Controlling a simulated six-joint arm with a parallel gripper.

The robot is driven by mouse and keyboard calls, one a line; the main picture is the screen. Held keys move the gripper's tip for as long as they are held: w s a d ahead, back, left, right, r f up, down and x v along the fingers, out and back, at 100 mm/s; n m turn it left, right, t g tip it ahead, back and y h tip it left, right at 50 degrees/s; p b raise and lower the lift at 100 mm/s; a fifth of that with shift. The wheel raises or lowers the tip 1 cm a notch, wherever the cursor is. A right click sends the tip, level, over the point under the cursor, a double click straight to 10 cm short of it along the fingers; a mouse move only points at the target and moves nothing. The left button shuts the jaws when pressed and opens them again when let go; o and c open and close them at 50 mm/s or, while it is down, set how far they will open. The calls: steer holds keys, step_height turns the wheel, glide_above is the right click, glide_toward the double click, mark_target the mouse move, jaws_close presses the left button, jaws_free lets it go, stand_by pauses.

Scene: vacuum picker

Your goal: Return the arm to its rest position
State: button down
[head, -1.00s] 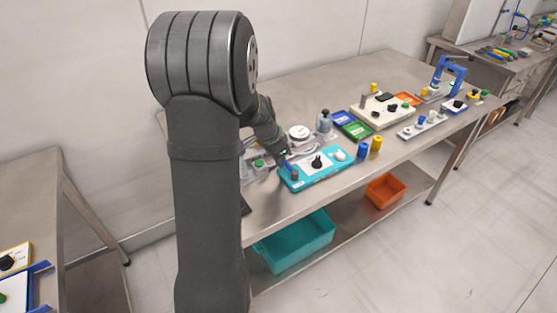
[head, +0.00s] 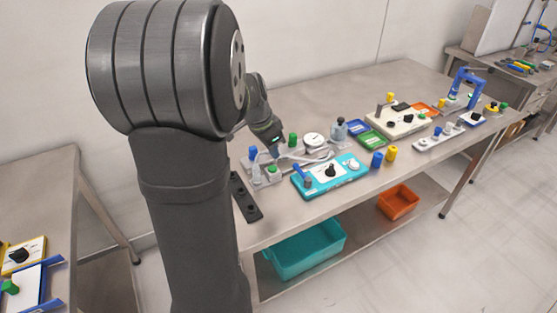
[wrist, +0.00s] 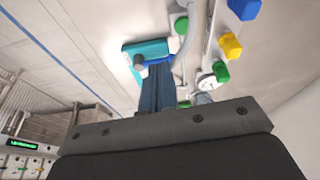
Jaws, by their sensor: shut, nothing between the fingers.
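My gripper (head: 275,151) is at the end of my arm, low over the back left part of the workbench (head: 300,95). It appears behind and left of the teal panel (head: 352,181), near a grey fixture with blue and green knobs (head: 272,170). In the wrist view my gripper's fingers (wrist: 158,88) are together with nothing between them. The teal panel also shows there (wrist: 140,47), beyond the fingertips. The panel carries a black knob, a white knob and a blue lever. My large arm link hides the left end of the bench.
A round gauge (head: 314,140) and a grey bottle (head: 339,130) stand close to the gripper. Blue and yellow cylinders (head: 384,157) stand right of the panel. Teal (head: 319,257) and orange (head: 398,204) bins sit on the lower shelf. The bench's far back is clear.

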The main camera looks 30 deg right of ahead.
steer(key=shift+a+r, duration=0.2)
steer(key=shift+r, duration=0.35)
steer(key=shift+f, duration=0.1)
